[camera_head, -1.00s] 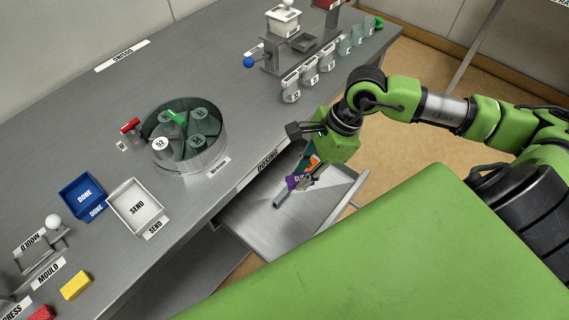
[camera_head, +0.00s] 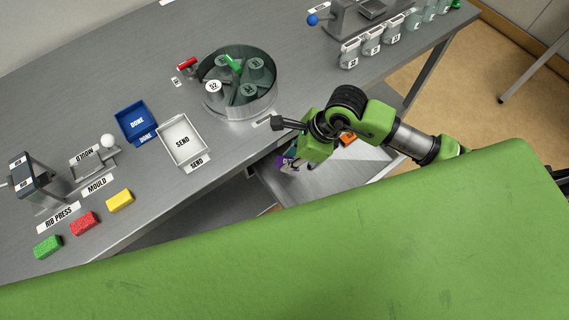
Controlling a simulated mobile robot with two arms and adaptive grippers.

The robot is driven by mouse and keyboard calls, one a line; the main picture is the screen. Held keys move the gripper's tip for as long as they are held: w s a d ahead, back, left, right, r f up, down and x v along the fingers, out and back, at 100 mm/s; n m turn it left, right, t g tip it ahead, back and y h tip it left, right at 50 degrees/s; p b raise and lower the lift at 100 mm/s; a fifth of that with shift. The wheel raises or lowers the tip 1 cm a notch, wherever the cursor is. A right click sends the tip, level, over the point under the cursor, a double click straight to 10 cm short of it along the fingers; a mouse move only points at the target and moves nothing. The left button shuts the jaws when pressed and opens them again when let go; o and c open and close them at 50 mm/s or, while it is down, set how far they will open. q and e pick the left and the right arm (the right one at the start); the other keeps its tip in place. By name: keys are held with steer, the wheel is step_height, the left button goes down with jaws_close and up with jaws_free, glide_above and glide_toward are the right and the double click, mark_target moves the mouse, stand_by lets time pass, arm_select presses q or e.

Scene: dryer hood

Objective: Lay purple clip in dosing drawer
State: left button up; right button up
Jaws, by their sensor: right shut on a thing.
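My right gripper (camera_head: 291,164) is over the open dosing drawer (camera_head: 325,179), reaching in from the right. It is shut on the purple clip (camera_head: 287,162), which shows as a small purple patch below the green gripper body. Most of the clip and the fingertips are hidden by the gripper, so I cannot tell whether the clip touches the drawer floor. A small orange thing (camera_head: 347,138) shows beside the gripper, partly hidden by the arm. The drawer is pulled out below the bench's front edge. My left gripper is not in view.
A round divided tray (camera_head: 272,100) stands on the bench above the drawer. A white SEND tray (camera_head: 182,138) and a blue DONE tray (camera_head: 133,118) stand to its left. Several jars line the bench edge at upper right. Coloured blocks lie at lower left.

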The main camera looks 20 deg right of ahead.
mark_target(279, 173)
steer(key=shift+w+a+f, duration=0.1)
steer(key=shift+a+f, duration=0.35)
steer(key=shift+f, duration=0.1)
steer(key=f, duration=0.2)
steer(key=f+p, duration=0.1)
steer(key=shift+a+f, duration=0.3)
steer(key=shift+f, duration=0.1)
steer(key=o, duration=0.4)
steer(key=shift+f, duration=0.15)
steer(key=shift+c, duration=0.2)
steer(key=o, duration=0.4)
